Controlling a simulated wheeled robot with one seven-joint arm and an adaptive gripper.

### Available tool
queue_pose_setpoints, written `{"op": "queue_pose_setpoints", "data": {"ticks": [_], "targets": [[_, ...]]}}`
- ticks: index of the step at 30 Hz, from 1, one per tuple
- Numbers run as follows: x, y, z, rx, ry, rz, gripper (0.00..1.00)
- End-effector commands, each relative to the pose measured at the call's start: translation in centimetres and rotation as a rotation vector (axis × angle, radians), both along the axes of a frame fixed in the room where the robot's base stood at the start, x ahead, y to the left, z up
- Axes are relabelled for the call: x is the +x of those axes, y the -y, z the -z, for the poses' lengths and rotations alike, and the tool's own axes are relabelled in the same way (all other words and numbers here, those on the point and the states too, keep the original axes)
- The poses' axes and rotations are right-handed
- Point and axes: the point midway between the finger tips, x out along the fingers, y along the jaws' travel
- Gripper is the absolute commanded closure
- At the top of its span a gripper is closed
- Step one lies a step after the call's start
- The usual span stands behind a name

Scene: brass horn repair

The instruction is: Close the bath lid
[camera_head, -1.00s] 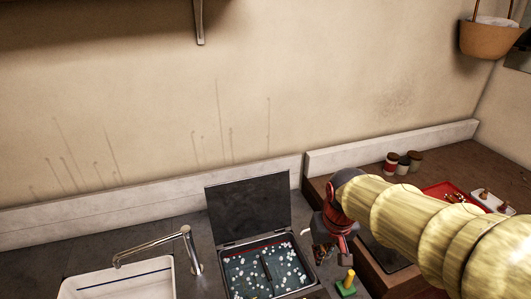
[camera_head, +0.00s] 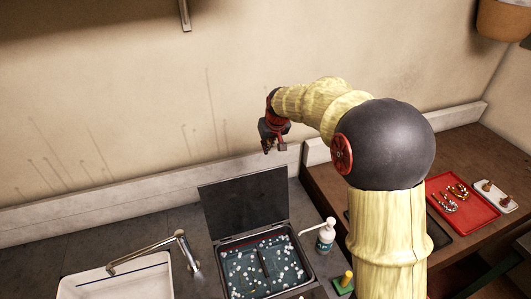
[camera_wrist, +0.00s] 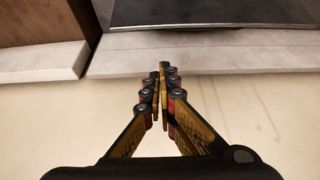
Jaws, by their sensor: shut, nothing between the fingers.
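The bath (camera_head: 262,290) is a dark-rimmed basin sunk in the grey counter, filled with bluish liquid dotted with white bubbles or foam. Its dark lid (camera_head: 245,207) stands open, upright along the back edge near the wall. My gripper (camera_head: 267,151) is above and behind the lid's upper right corner, in front of the wall, pointing down. In the wrist view my gripper (camera_wrist: 163,72) has its fingers together with nothing between them. A dark panel edge, likely the lid (camera_wrist: 210,12), shows at the top of the wrist view, apart from the fingertips.
A sink (camera_head: 115,282) with a metal faucet (camera_head: 150,254) is on the left. A red tray (camera_head: 462,216) of brass parts lies on the wooden bench at right.

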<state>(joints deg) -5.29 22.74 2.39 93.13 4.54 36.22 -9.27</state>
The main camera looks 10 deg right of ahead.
Motion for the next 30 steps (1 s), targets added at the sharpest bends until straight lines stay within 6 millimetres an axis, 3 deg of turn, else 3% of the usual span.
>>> {"op": "queue_pose_setpoints", "data": {"ticks": [18,24,30], "targets": [[3.9,-0.8,8.6,0.000,-0.002,0.000,1.00],[1.4,-0.3,7.7,0.000,0.000,0.002,1.00],[0.2,0.0,7.5,0.000,-0.001,0.001,1.00]]}}
